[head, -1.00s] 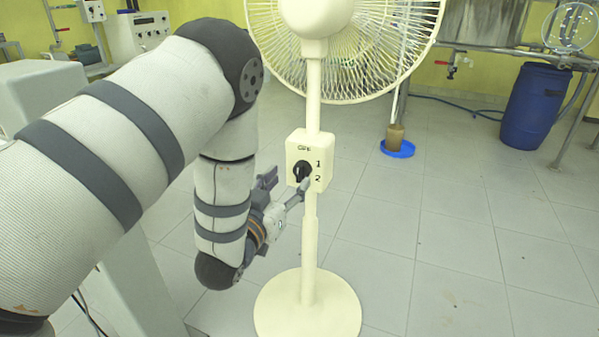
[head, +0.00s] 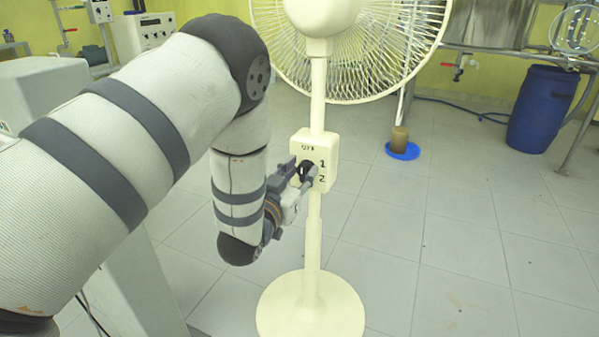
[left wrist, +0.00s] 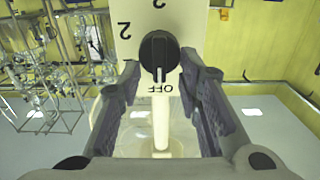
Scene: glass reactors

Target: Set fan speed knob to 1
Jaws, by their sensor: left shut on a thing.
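The cream fan control box (head: 328,150) sits on the fan's pole, with OFF at its top and 1 and 2 on its right side. The black round knob (head: 306,170) is on its front, partly hidden by my fingers. In the left wrist view the knob (left wrist: 158,55) appears upside down, its white pointer line toward OFF. My left gripper (head: 297,174) is at the box, its fingers shut on either side of the knob. The fingers also show in the left wrist view (left wrist: 158,80). The 1 is hidden there behind the left finger. My right gripper is not in view.
The fan's pole stands on a round base (head: 310,308), with its caged head (head: 360,45) above. A blue barrel (head: 541,108) and a brown container on a blue dish (head: 402,150) stand behind to the right.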

